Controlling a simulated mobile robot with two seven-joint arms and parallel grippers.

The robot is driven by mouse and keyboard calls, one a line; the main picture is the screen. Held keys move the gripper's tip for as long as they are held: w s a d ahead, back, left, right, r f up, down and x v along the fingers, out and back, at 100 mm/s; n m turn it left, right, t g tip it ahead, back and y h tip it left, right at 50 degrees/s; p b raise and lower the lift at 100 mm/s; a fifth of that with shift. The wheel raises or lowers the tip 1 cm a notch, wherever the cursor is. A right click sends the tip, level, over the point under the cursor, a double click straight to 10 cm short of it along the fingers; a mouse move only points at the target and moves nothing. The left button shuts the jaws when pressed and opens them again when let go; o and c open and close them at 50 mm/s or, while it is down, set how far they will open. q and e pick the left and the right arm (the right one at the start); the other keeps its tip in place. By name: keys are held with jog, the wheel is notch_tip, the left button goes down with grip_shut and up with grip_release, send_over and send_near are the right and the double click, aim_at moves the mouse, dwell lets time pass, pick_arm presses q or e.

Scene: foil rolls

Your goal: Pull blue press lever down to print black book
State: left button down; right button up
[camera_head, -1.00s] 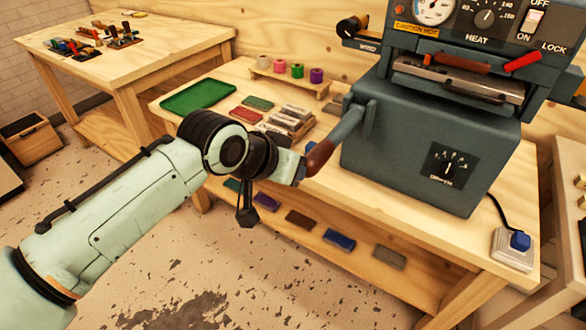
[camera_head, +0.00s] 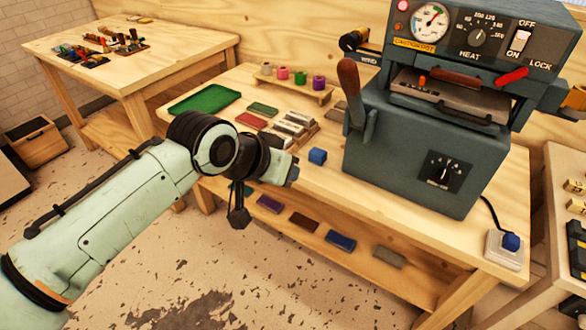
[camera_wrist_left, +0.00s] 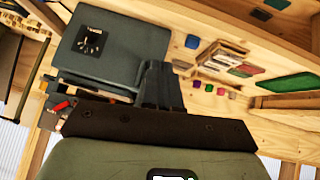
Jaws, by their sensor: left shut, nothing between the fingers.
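The blue-grey press (camera_head: 415,150) stands on the wooden bench; it also shows in the left wrist view (camera_wrist_left: 112,48). Its lever (camera_head: 366,120), with a brown handle (camera_head: 349,80), points up on the press's left side. My left gripper (camera_head: 292,175) is shut and empty, in front of the bench edge, below and left of the lever and apart from it. Its dark fingers (camera_wrist_left: 158,80) show in the left wrist view. A flat plate (camera_head: 450,96) lies in the press opening; I cannot make out a black book there. My right gripper is not in view.
A small blue block (camera_head: 318,156) sits on the bench near my left gripper. Foil rolls (camera_head: 300,77) stand on a small rack behind, with a green tray (camera_head: 204,100) at left. A blue-button box (camera_head: 508,246) is at the front right corner.

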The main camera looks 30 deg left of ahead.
pick_arm(q)
jog(key=s+a+r, duration=0.1)
jog(key=s+r, duration=0.1)
jog(key=s, duration=0.5)
jog(key=shift+a+r+p, duration=0.15)
jog(key=shift+r+p, duration=0.2)
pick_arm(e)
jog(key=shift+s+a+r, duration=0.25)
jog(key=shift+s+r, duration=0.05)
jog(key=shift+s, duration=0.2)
